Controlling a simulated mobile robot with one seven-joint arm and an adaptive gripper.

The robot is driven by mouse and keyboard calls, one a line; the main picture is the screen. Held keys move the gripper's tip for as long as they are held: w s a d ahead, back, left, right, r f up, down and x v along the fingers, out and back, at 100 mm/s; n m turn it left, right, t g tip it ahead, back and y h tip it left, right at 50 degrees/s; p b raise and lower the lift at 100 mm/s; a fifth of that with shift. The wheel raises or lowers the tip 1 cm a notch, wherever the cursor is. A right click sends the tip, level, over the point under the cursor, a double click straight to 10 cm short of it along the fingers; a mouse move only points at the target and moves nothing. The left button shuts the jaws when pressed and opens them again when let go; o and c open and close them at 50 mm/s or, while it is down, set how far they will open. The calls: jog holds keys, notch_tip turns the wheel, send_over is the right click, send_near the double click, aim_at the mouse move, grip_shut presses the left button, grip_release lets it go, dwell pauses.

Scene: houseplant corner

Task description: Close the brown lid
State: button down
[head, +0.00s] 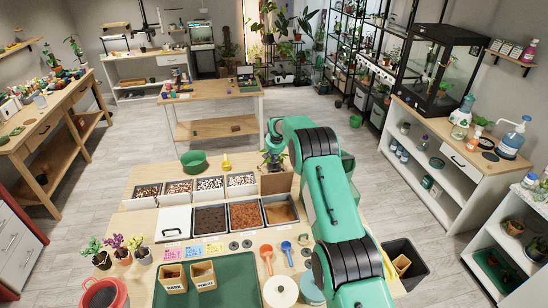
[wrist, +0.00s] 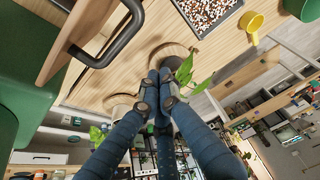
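The brown lid (head: 276,184) is a plain tan-brown panel. It stands raised at the back edge of the bin of tan material (head: 281,209), at the right end of the front row. The bin is uncovered. My gripper (wrist: 156,92) has its dark blue fingers drawn together at the tips, with nothing visible between them. In the head view it is mostly hidden by my green arm, near a potted plant behind the lid.
A green-leaved plant (wrist: 184,70) is close beside the fingertips. A white lid (head: 173,223) covers the front left bin. Other bins hold soil, bark and pebbles. A green bowl (head: 194,167) and yellow scoop (head: 226,164) are behind them. My arm spans the table's right side.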

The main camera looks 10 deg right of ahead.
jog(key=shift+s+f+p, duration=0.2)
jog(key=shift+s+p, duration=0.35)
jog(key=shift+s, duration=1.4)
jog(key=shift+s, duration=0.1)
jog(key=shift+s+b, duration=0.25)
jog(key=shift+b, duration=0.2)
